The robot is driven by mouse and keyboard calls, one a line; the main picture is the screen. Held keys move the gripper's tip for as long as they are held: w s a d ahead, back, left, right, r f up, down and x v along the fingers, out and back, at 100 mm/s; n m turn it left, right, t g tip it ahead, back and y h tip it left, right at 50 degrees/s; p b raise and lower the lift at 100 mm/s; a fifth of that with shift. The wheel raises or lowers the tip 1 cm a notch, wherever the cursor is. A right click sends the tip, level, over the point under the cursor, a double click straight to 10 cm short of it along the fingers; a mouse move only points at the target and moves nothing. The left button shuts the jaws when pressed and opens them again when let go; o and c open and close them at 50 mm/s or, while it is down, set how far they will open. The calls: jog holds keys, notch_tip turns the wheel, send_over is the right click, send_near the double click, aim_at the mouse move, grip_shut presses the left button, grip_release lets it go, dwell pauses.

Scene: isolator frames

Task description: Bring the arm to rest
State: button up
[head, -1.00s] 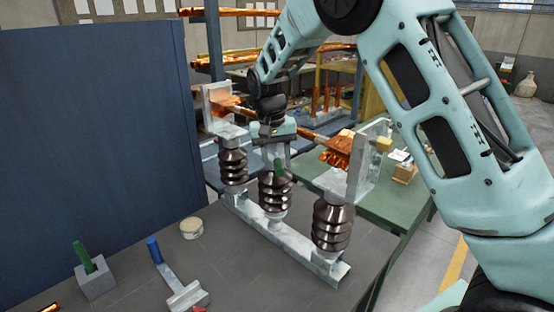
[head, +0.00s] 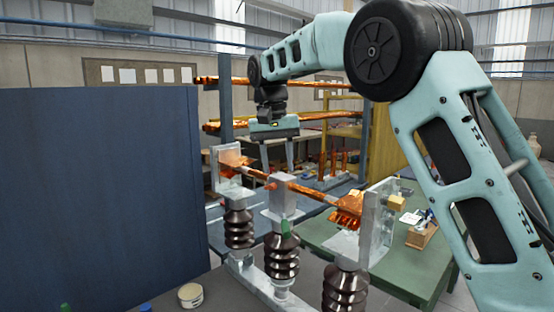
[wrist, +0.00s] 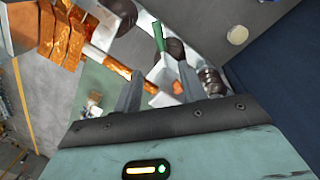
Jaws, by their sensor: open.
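My gripper (head: 278,154) is in the head view, raised above the isolator frame (head: 237,268) with its fingers pointing down. Its two fingers stand apart with nothing between them. The wrist view also shows my gripper (wrist: 158,88) open and empty, with the frame below it. The frame carries three dark ribbed insulators, and a copper bar (head: 310,191) spans its top between the end brackets. A green handle (head: 285,228) stands by the middle insulator and also shows in the wrist view (wrist: 159,38).
A dark blue panel (head: 100,190) stands on the left. A green table (head: 400,263) with a small wooden box (head: 421,234) is on the right. Racks with copper bars (head: 225,126) stand behind the frame. A round tin (head: 190,295) sits in front. The air around my gripper looks clear.

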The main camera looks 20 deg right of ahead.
jog(key=shift+a+r, duration=0.1)
jog(key=shift+r, duration=0.75)
jog(key=s+a+f+n+y+b, duration=0.2)
jog(key=s+a+f+n+b, duration=0.35)
jog(key=s+a+f, duration=0.85)
jog(key=s+f+n+b, duration=0.1)
jog(key=s+f+n, duration=0.1)
jog(key=s+f, duration=0.2)
jog(key=s+f+n+b, duration=0.1)
jog(key=s+f, duration=0.4)
jog(key=s, duration=0.6)
jog(key=s+f+n+b, duration=0.1)
jog(key=s+f+n, duration=0.2)
jog(key=s+f, duration=0.2)
jog(key=s, duration=0.3)
jog(key=shift+d, duration=0.35)
jog(key=shift+w+n, duration=0.1)
jog(key=shift+n, duration=0.15)
